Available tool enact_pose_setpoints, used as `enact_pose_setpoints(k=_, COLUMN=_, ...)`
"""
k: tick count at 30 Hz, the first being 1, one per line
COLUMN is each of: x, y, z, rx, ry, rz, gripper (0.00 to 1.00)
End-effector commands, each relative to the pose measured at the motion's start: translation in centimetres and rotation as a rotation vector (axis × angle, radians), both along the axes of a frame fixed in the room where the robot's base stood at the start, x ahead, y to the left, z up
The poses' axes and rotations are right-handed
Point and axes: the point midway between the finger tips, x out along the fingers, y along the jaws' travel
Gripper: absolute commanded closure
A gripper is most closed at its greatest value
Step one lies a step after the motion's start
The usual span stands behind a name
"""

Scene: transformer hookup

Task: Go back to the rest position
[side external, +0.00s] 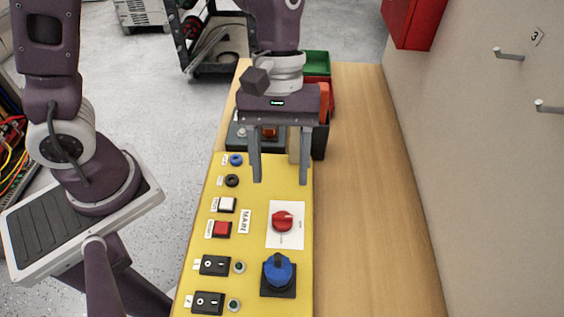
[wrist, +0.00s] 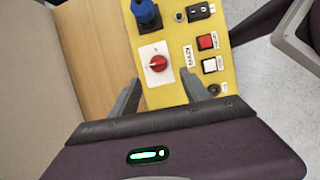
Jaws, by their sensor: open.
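My gripper (side external: 280,178) is open and empty, fingers pointing down above the far part of the yellow control panel (side external: 262,190). In the wrist view my gripper (wrist: 160,95) shows its two fingers wide apart. The red rotary knob (wrist: 158,63) on a white plate lies beyond the fingertips there. In the side view the red knob (side external: 283,221) is nearer the camera than my gripper, and I see no contact. A blue knob (side external: 277,270) on a black base sits closer still; it also shows in the wrist view (wrist: 146,14).
The panel carries a red button (side external: 222,229), a white button (side external: 227,205) and black rocker switches (side external: 214,265). Behind my gripper stand a green bin (side external: 317,62) and dark boxes. The wooden table (side external: 375,200) is clear on the right, beside a wall with hooks (side external: 508,53).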

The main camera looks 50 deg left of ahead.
Motion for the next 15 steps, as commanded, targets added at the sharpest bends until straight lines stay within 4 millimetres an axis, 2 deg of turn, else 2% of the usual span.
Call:
enact_pose_setpoints(k=3, x=-0.6, y=3.3, z=5.2, rx=-0.007, ry=-0.216, rz=-0.152, gripper=0.45)
enact_pose_setpoints(k=7, x=-3.2, y=8.3, z=10.1, rx=0.075, ry=-0.495, rz=-0.38, gripper=0.45)
enact_pose_setpoints(k=9, x=-4.9, y=10.5, z=11.6, rx=0.148, ry=-0.61, rz=-0.484, gripper=0.45)
enact_pose_setpoints(k=12, x=-6.8, y=13.0, z=12.8, rx=0.256, ry=-0.721, rz=-0.598, gripper=0.45)
enact_pose_setpoints(k=15, x=-8.0, y=14.3, z=13.2, rx=0.33, ry=-0.776, rz=-0.663, gripper=0.45)
